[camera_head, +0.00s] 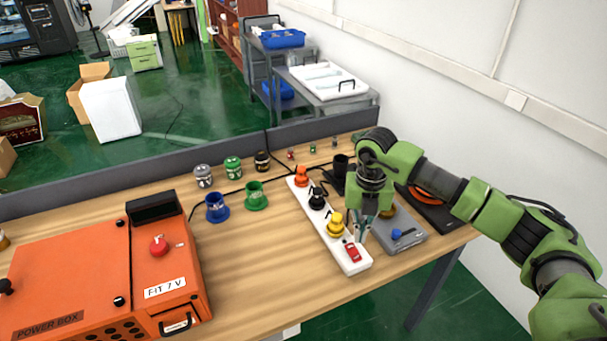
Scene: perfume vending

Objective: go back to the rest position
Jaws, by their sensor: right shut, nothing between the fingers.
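My right gripper (365,232) is shut and empty. It points down over the right side of the white power strip (351,267), near the red switch (352,251) at its near end. I cannot tell whether the fingertips touch the strip. My right arm is green and comes in from the right edge. An orange plug, a black plug and a yellow plug (336,228) sit in a row along the strip. My left gripper is not in view.
An orange power box (75,270) fills the table's left. Blue (216,208) and green (255,197) cup-shaped parts stand mid-table. A grey device with a blue knob (397,236) lies right of the strip. Bare wood (265,275) lies between box and strip. A white wall borders the right.

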